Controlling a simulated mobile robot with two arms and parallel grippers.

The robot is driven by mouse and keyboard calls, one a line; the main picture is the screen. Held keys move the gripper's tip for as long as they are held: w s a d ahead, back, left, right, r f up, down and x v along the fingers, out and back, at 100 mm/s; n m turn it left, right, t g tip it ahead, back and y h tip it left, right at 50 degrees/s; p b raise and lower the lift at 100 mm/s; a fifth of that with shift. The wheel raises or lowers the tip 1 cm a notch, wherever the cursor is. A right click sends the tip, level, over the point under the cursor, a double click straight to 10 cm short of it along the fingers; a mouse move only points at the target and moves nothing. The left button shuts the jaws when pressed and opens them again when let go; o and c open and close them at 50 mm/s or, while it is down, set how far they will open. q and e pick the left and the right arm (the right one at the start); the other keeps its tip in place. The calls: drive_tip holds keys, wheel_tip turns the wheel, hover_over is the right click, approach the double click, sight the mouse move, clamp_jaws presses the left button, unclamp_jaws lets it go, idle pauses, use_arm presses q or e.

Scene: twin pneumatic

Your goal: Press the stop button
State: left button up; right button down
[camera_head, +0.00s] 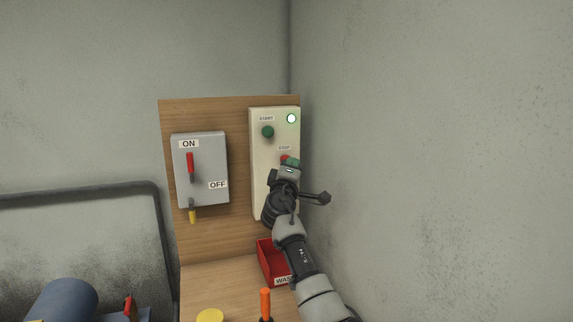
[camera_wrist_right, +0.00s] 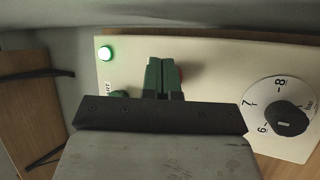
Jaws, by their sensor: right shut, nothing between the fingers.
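The red stop button (camera_head: 284,158) sits under the STOP label on the cream control panel (camera_head: 260,180). My right gripper (camera_head: 292,163) is in front of it and hides most of it. In the right wrist view the green fingers (camera_wrist_right: 162,76) are closed together with nothing between them, and a red edge of the stop button (camera_wrist_right: 180,75) shows just behind them. I cannot tell whether the fingertips touch the button. The round lamp (camera_head: 291,118) at the panel's top right glows green; it also shows in the wrist view (camera_wrist_right: 105,53). My left gripper is not in view.
The green start button (camera_head: 267,131) is above the stop button. A grey switch box (camera_head: 213,155) with a red lever is to the left. A dial (camera_wrist_right: 288,118) is on the panel. A red bin (camera_head: 268,262) and an orange-handled tool (camera_head: 265,304) are below. A wall is close on the right.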

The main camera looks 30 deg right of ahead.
drive_tip(key=shift+w+d+b, duration=0.1)
drive_tip(key=shift+w+b, duration=0.35)
drive_tip(key=shift+b, duration=0.4)
idle(0.7)
idle(0.4)
drive_tip(key=shift+s+a+p, duration=0.2)
drive_tip(key=shift+s+p, duration=0.6)
drive_tip(key=shift+s, duration=0.1)
drive_tip(key=s+p, duration=0.1)
drive_tip(key=s, duration=0.1)
drive_tip(key=s+a+p, duration=0.1)
drive_tip(key=s+p, duration=0.1)
drive_tip(key=s, duration=0.1)
drive_tip(key=shift+a, duration=0.1)
